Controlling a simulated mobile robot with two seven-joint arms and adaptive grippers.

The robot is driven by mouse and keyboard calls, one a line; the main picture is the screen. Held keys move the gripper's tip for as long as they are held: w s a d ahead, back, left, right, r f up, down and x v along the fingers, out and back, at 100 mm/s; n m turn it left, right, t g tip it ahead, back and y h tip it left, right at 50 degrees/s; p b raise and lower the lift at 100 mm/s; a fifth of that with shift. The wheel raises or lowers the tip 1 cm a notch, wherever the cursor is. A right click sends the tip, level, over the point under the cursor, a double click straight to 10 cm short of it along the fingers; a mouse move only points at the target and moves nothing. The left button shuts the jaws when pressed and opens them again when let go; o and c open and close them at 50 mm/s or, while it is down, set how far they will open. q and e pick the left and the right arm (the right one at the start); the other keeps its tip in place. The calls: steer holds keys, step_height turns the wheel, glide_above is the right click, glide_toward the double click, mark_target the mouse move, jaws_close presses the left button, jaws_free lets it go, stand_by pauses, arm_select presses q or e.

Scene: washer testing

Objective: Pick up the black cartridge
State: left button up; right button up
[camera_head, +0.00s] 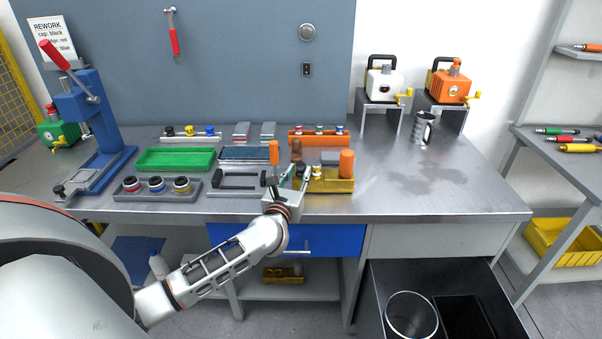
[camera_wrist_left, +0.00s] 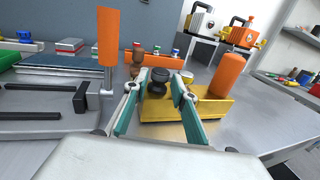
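A black round-topped piece (camera_wrist_left: 158,78), which looks like the black cartridge, stands at the yellow fixture (camera_wrist_left: 215,107) in the left wrist view. The fixture also shows in the head view (camera_head: 335,186), with an orange cylinder (camera_head: 347,163) at its right. My left gripper (camera_head: 297,178) is low over the bench at the fixture's left end. In the wrist view its teal-padded fingers (camera_wrist_left: 158,92) are apart, with the black piece between or just beyond their tips; gaps show on both sides. The piece's lower part is hard to see. My right gripper is not in view.
An orange-handled tool (camera_wrist_left: 108,45) stands close left of the fingers, beside a grey tray (camera_head: 240,181) with black handles. A brown piece (camera_wrist_left: 137,63) stands just behind. A grey tray with several jars (camera_head: 155,187) lies left. The bench (camera_head: 440,185) is clear at right.

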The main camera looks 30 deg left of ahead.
arm_select(q)
steer(key=shift+w+a, duration=0.1)
steer(key=shift+w, duration=0.2)
jaws_close()
steer(key=shift+r, duration=0.1)
